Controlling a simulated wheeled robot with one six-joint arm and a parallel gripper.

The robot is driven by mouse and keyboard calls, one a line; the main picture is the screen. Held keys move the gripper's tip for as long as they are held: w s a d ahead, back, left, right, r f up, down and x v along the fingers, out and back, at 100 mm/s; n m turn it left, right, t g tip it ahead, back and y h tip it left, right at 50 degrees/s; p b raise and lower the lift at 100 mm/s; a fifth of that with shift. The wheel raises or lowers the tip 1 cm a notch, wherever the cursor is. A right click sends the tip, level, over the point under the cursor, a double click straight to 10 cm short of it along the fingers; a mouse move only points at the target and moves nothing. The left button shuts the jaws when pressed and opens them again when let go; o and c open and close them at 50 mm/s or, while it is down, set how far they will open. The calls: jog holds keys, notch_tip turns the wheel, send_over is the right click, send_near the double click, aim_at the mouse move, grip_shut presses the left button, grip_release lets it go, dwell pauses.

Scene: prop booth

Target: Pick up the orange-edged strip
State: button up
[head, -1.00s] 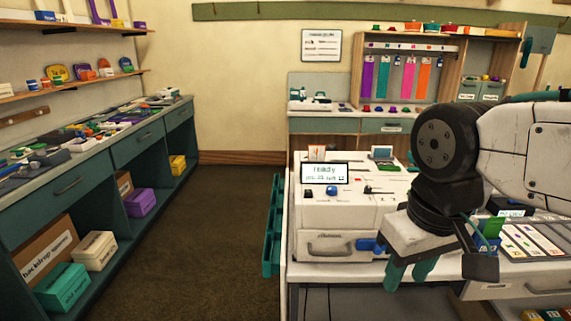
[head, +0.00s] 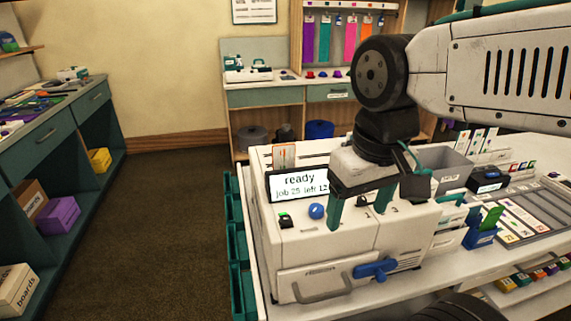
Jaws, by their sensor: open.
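The display (head: 299,186) reads "ready". A blue knob (head: 316,211) and a blue lever (head: 375,270) are on the machine. A grey bin (head: 443,166), a blue holder (head: 481,236) and a sectioned tray (head: 535,215) are to the right. Open floor (head: 165,230) lies left.

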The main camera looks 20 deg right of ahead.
jog(key=w+r+m, duration=0.1)
jog(key=w+r, duration=0.3)
jog(key=w, duration=0.7)
jog(key=m+g, duration=0.1)
send_over(284, 159)
notch_tip(284, 159, down, 7)
jog(key=shift+w+f, duration=0.1)
jog(key=shift+f, duration=0.05)
jog(key=shift+c, duration=0.3)
jog(key=c, duration=0.7)
